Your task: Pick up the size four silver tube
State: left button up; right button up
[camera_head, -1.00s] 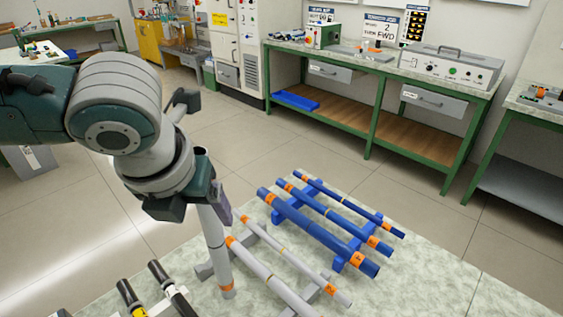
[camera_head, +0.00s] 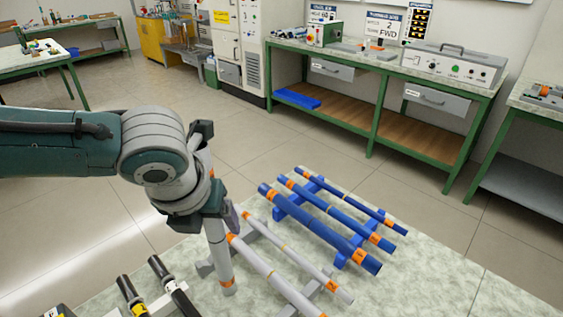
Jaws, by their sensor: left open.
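A thick silver tube (camera_head: 221,262) with an orange band near its lower end stands steeply, at a different angle from the lying tubes. My left gripper (camera_head: 212,204) is at its upper part with the jaws open; the wrist hides how the fingers sit around or beside it. Two thinner silver tubes, one nearer (camera_head: 265,268) and one farther (camera_head: 283,248), lie slanted on a grey rack (camera_head: 205,268) with orange bands. The size marks are too small to read surely. My right gripper is not in view.
Blue tubes (camera_head: 325,232) lie on a blue rack to the right. Black-ended tubes (camera_head: 165,272) with yellow and white bands lie at the lower left. The pale tabletop (camera_head: 420,270) is clear at the right. A green-framed bench (camera_head: 374,110) stands behind.

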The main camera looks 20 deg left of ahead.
pick_arm(q)
jog(key=shift+f, duration=0.15)
jog(key=shift+c, duration=0.4)
jog(key=c, duration=1.1)
